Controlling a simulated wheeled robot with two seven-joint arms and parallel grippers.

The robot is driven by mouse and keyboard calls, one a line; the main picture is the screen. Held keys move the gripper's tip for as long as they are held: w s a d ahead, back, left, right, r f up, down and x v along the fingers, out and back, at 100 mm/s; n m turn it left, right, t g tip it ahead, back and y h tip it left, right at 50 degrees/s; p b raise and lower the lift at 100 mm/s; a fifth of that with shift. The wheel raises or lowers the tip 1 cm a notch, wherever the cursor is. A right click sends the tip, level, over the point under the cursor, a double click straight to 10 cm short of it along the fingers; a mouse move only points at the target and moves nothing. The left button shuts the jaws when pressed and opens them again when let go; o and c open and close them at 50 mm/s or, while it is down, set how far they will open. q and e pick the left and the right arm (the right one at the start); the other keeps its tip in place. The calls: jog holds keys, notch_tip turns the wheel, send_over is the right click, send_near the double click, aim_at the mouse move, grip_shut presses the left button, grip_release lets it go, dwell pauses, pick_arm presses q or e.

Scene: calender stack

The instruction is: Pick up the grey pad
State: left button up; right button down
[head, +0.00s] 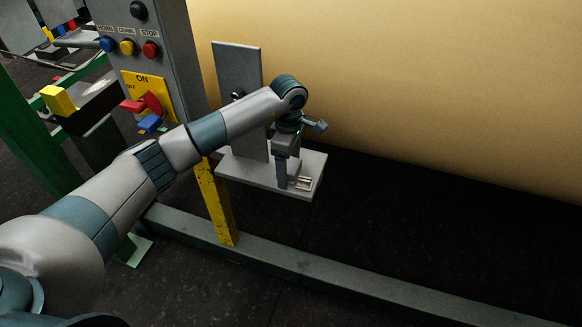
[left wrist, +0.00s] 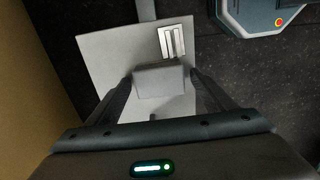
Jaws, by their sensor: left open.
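The grey pad (left wrist: 160,81) is a small block on the light grey shelf (left wrist: 105,47), seen from above in the left wrist view. My left gripper (left wrist: 162,78) is open, with one finger on each side of the pad. Narrow gaps seem to show beside it; I cannot tell whether a finger touches. In the head view my left gripper (head: 289,171) points down over the shelf (head: 240,170), and the pad is mostly hidden by the fingers. My right gripper is not in view.
A slotted metal piece (left wrist: 172,41) lies on the shelf just beyond the pad. An upright grey plate (head: 237,85) rises behind the shelf. A control panel (head: 150,60) with buttons and a red lever (head: 134,105) stands left. A large tan roll (head: 430,90) lies behind.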

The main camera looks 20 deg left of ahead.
aim_at(289, 164)
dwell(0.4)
pick_arm(q)
jog(key=c, duration=1.2)
jog(key=shift+r, duration=0.15)
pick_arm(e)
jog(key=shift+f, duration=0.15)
